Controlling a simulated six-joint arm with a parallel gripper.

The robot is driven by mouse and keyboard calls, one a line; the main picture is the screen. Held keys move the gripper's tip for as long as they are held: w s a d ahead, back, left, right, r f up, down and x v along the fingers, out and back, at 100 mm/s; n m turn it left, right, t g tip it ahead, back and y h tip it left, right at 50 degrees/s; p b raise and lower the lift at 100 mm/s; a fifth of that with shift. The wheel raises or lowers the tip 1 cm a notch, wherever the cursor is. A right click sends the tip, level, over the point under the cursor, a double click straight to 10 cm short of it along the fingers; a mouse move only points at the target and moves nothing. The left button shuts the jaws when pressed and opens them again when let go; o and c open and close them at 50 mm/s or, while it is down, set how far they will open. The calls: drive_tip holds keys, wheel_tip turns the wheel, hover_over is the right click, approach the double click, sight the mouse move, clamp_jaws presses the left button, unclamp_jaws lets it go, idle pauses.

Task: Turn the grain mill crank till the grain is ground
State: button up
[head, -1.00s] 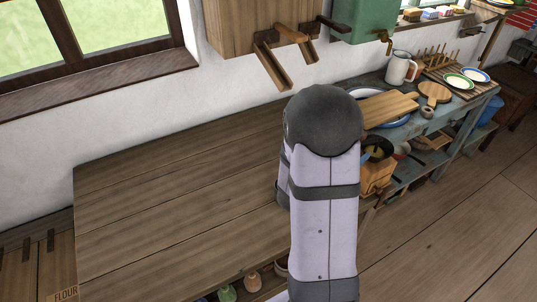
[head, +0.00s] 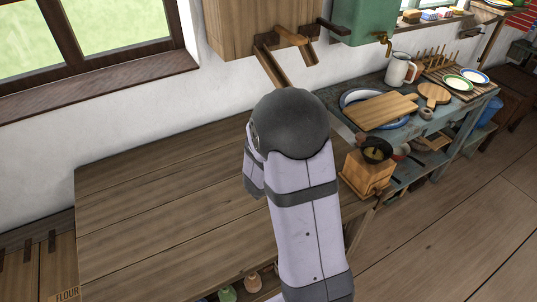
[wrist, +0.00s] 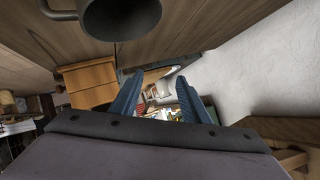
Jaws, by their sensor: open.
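The grain mill (head: 368,174) appears to be the light wooden box with a dark bowl (head: 378,149) on top, at the right end of the wooden table. Something yellowish lies in the bowl. I cannot make out its crank. In the wrist view a similar wooden box (wrist: 90,80) stands left of my fingers, apart from them. My gripper (wrist: 158,88) is open, with nothing between its blue fingers. In the head view my own arm hides the gripper.
The wooden table (head: 150,215) is bare at left. A wooden box (head: 240,25) with sloping chutes and a green tank (head: 362,18) with a tap hang above. Behind the mill are a cutting board (head: 381,110), a pitcher (head: 400,68) and plates (head: 458,82).

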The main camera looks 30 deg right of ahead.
drive_tip(key=w+a+n+t+y, duration=0.1)
drive_tip(key=w+a, duration=0.3)
drive_tip(key=a, duration=0.4)
drive_tip(key=shift+w+a+r+n+t, duration=0.3)
drive_tip(key=shift+r+n+t, duration=0.05)
drive_tip(key=shift+n+t, duration=0.25)
